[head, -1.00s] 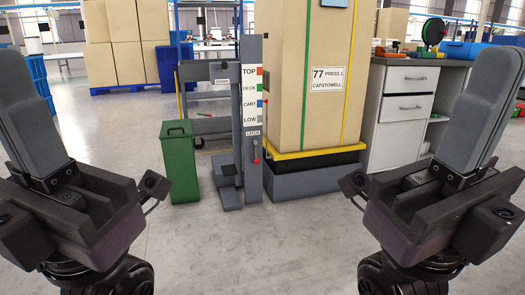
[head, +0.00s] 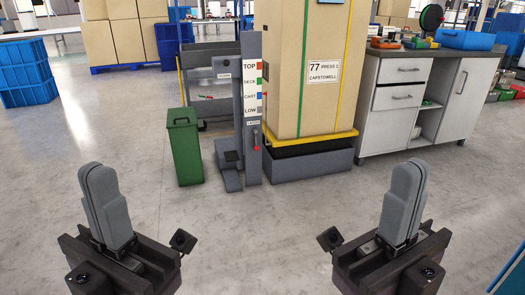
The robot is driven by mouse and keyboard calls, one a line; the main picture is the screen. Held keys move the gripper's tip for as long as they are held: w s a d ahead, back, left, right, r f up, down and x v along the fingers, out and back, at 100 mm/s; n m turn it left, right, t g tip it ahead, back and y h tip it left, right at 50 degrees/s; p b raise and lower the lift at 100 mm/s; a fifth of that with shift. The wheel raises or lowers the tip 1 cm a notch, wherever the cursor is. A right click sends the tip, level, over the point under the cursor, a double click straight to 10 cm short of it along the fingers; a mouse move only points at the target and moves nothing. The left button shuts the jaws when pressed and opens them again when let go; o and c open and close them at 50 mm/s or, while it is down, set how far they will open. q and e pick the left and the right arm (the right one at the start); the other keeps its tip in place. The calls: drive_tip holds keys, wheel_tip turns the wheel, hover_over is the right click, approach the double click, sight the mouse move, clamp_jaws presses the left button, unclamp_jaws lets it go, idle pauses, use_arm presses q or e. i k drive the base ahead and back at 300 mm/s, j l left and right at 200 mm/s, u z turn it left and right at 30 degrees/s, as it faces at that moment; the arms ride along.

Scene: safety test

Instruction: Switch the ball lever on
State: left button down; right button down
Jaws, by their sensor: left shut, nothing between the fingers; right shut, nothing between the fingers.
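My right gripper (head: 403,202) is shut and empty at the lower right, also well apart from the lever.
A green bin (head: 184,148) stands left of the post. A tall carton (head: 315,60) on a dark base (head: 310,160) stands to its right, then a white cabinet (head: 396,110). Blue crates (head: 25,72) are at the far left. The floor in front is clear.

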sight(257, 148)
drive_tip(key=i+l+z, duration=0.25)
drive_tip(key=i, duration=1)
drive_tip(key=i+l+z, duration=0.15)
drive_tip(key=i+z, duration=0.15)
drive_tip(key=i, duration=0.95)
